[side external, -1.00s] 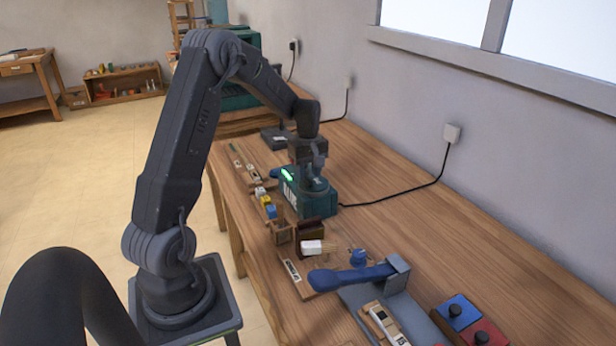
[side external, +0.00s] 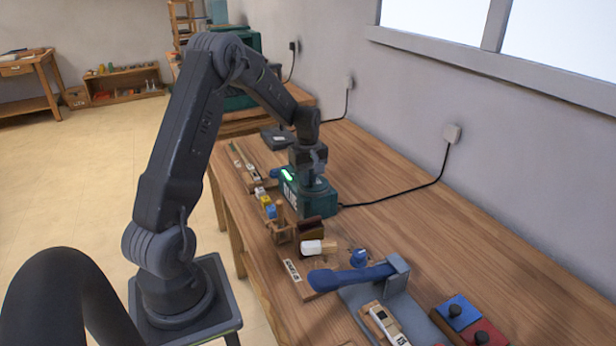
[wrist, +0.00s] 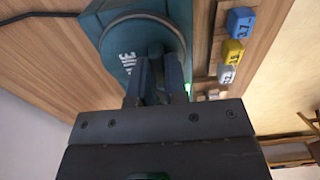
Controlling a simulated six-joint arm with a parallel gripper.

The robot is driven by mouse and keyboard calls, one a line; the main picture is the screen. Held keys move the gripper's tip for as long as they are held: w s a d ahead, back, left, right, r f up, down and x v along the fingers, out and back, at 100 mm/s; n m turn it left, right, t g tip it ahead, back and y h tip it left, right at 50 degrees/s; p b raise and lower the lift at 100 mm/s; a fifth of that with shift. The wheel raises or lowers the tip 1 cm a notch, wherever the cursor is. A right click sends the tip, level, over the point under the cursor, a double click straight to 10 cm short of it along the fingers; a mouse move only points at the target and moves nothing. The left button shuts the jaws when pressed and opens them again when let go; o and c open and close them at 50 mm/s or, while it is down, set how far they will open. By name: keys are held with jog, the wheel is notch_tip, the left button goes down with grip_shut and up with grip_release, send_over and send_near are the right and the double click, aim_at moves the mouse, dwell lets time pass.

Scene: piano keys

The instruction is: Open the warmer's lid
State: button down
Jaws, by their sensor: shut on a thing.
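The warmer is a teal box (side external: 318,205) with white lettering and a green light, standing on the bench under my arm. It also shows at the top of the wrist view (wrist: 122,58), where a round dark rim (wrist: 118,22) marks its lid. My gripper (wrist: 158,62) points down at the middle of the lid, with its fingers shut on what looks like the lid's knob. The fingers hide most of the knob. In the side external view my gripper (side external: 311,176) is low over the warmer's top, and I cannot see a gap under the lid.
Yellow and blue labelled blocks (wrist: 232,52) stand in a row beside the warmer. A wooden holder (side external: 282,232), a brush with a white end (side external: 311,247) and a blue-handled tool (side external: 345,277) lie nearer the camera. A black cable (side external: 400,195) runs to the wall.

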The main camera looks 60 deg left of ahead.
aim_at(321, 190)
jog(key=d, duration=0.7)
jog(key=shift+d, duration=0.3)
jog(key=c, duration=1.1)
grip_release()
jog(key=shift+c, duration=0.2)
jog(key=shift+r, duration=0.1)
notch_tip(321, 190, up, 14)
